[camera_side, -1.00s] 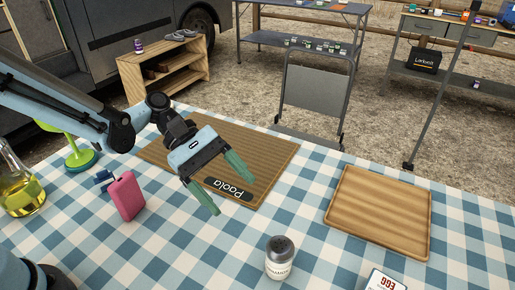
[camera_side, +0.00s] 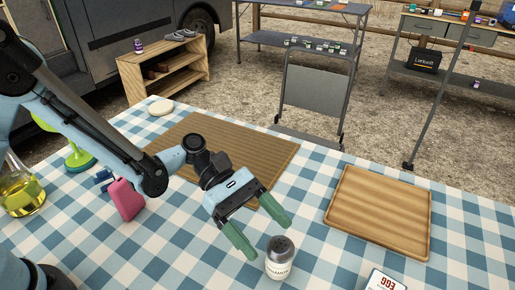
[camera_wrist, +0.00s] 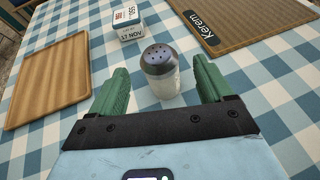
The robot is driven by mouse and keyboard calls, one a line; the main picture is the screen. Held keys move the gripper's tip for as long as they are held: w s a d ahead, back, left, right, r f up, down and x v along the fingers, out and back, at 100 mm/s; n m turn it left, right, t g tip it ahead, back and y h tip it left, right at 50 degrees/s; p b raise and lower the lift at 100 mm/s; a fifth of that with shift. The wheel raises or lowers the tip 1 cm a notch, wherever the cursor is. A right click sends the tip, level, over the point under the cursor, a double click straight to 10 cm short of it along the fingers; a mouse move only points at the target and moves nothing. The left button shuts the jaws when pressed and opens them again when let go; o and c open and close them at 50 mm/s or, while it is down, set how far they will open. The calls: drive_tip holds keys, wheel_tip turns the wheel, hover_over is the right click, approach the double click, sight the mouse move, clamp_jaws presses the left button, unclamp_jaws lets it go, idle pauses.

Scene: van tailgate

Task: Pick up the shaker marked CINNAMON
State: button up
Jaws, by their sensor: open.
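The shaker (camera_side: 279,262) stands upright on the checked cloth at the front of the table. It has a dark perforated cap and a pale body, and its partly visible label ends in what looks like "NAMON". My gripper (camera_side: 268,238) is open, with green fingers, just behind and above the shaker in the side view. In the wrist view the shaker (camera_wrist: 160,78) shows between the two spread fingers, beyond the palm, and I see no contact. Its label does not show in the wrist view.
A wooden tray (camera_side: 378,215) lies to the right. A brown mat (camera_side: 222,150) lies behind my gripper, and a "Kerem" mat (camera_wrist: 240,22) lies beyond. A pink object (camera_side: 126,198) and oil bottle (camera_side: 24,193) are left.

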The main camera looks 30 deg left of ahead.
sight(272, 239)
drive_tip(key=x, duration=0.4)
drive_tip(key=shift+d, duration=0.15)
drive_tip(key=c, duration=1.1)
drive_tip(key=shift+r, duration=0.1)
